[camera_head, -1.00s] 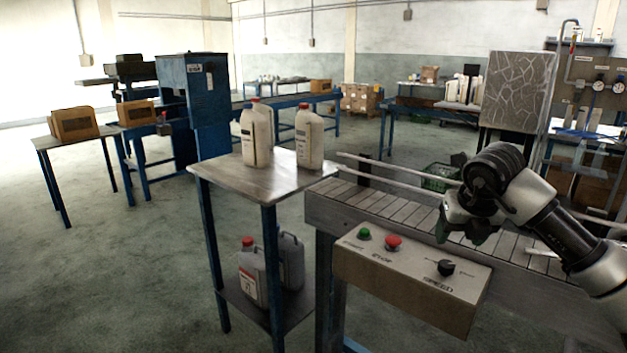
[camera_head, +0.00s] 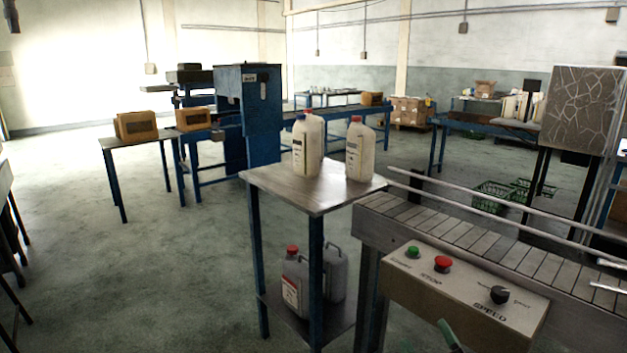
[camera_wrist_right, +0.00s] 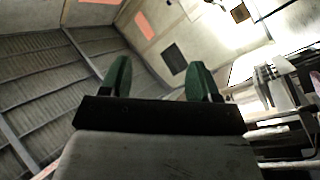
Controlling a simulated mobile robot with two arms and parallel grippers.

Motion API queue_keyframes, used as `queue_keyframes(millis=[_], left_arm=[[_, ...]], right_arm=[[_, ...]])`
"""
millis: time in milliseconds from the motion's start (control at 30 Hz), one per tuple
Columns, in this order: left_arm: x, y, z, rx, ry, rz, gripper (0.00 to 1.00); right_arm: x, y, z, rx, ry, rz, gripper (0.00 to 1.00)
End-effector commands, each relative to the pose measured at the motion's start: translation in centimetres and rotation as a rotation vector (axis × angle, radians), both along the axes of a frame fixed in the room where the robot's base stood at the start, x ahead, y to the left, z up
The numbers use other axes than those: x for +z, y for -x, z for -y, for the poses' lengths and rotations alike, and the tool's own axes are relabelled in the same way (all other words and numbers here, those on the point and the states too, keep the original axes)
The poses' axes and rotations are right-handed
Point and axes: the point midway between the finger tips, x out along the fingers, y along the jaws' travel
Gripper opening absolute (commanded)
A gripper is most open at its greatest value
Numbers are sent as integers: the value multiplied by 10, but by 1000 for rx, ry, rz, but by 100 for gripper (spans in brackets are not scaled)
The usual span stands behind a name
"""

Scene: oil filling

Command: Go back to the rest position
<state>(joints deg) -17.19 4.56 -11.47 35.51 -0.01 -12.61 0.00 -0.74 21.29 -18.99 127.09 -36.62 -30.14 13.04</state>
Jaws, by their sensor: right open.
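My right gripper (camera_head: 449,336) shows in the head view only as a green finger at the bottom edge, in front of the control box. In the right wrist view its two green fingers (camera_wrist_right: 161,78) stand apart with nothing between them; it is open and empty. My left gripper is in no view. White jugs (camera_head: 360,150) stand upright on the small metal-topped table (camera_head: 315,194), away from the gripper. A red-capped jug (camera_head: 294,283) and a grey one (camera_head: 336,275) stand on its lower shelf.
The control box (camera_head: 461,290) with green and red buttons and a dial is mounted at the near side of the conveyor (camera_head: 470,236). Rails run above the conveyor. A blue machine (camera_head: 247,110) and tables with brown boxes (camera_head: 137,126) stand behind. The floor at left is clear.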

Motion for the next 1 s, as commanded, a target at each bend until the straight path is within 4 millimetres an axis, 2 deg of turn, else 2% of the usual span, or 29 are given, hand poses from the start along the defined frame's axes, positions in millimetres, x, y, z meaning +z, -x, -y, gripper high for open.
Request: queue_keyframes(millis=[33, 100, 200, 300, 500, 700, 800, 1000], left_arm=[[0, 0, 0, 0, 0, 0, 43], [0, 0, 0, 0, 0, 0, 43], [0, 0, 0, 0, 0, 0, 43], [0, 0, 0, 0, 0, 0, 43], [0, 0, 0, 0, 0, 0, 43], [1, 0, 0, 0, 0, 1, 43], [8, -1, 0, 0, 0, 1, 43], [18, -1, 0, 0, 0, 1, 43]], right_arm=[[-32, 15, 12, -75, -82, -154, 62], [-74, 40, 26, -166, -173, -375, 62], [-121, 81, 35, -250, -259, -647, 62], [-152, 118, 36, -295, -308, -854, 62], [-189, 185, 31, -334, -371, -1184, 62], [-207, 243, 22, -334, -404, -1448, 62], [-228, 231, 22, -338, -397, -1448, 62], [-276, 222, 20, -342, -390, -1468, 62]])
